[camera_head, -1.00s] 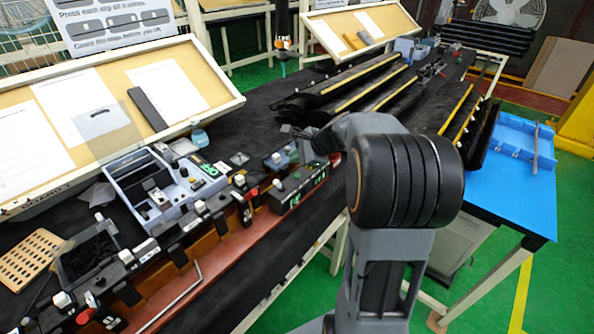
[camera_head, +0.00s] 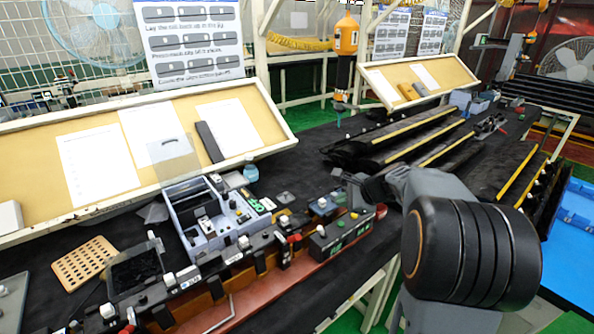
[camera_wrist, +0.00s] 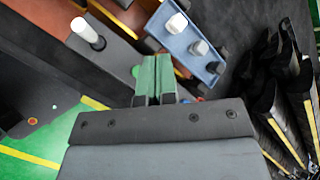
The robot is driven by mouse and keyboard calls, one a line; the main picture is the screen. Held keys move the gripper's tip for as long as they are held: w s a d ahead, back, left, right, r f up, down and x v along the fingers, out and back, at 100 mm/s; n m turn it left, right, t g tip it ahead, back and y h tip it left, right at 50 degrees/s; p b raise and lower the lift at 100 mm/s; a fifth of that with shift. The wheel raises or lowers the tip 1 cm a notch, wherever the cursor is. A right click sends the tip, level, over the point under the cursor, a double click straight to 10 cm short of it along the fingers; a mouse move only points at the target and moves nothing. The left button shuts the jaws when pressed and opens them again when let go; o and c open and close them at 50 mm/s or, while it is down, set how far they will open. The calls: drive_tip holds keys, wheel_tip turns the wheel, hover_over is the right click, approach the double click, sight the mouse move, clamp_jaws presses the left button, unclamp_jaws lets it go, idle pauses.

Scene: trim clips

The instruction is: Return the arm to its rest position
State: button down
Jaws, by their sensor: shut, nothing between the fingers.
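My gripper shows in the wrist view (camera_wrist: 155,82), with its two green fingers side by side and shut, nothing between them. In the head view my arm is at the right, and my gripper is mostly hidden behind its thick dark joint. The arm reaches toward the bench, near the right end of the reddish-brown rail (camera_head: 230,310) with dark clamp blocks. In the wrist view a blue-grey block with white knobs (camera_wrist: 185,42) is just beyond the fingertips. A dark block with a white-topped peg (camera_wrist: 88,34) is to the left. I cannot tell whether the fingers touch anything.
A grey-blue divided tray (camera_head: 185,215) and a perforated tan board (camera_head: 84,264) are on the dark bench. Long black trim strips with yellow edges (camera_head: 400,140) lie at the back right. A blue table (camera_head: 570,250) stands at the right. An orange hanging tool (camera_head: 347,38) is above the bench.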

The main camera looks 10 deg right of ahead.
drive_tip(key=shift+s+f+n, duration=0.1)
drive_tip(key=shift+f+n, duration=0.05)
drive_tip(key=shift+n, duration=0.35)
drive_tip(key=s+f+n, duration=0.1)
drive_tip(key=s+f+n+g, duration=0.1)
drive_tip(key=shift+s+f, duration=0.15)
drive_tip(key=shift+f, duration=0.15)
drive_tip(key=s+a+r+n+g+h, duration=0.1)
drive_tip(key=s+a+n+h, duration=0.1)
drive_tip(key=s+a+n, duration=0.3)
drive_tip(key=s+a+r+n+g+h, duration=0.1)
drive_tip(key=s+a+n+h, duration=0.2)
drive_tip(key=s+n, duration=0.9)
drive_tip(key=s+a, duration=0.2)
drive_tip(key=shift+a, duration=0.3)
drive_tip(key=shift+s+f, duration=0.1)
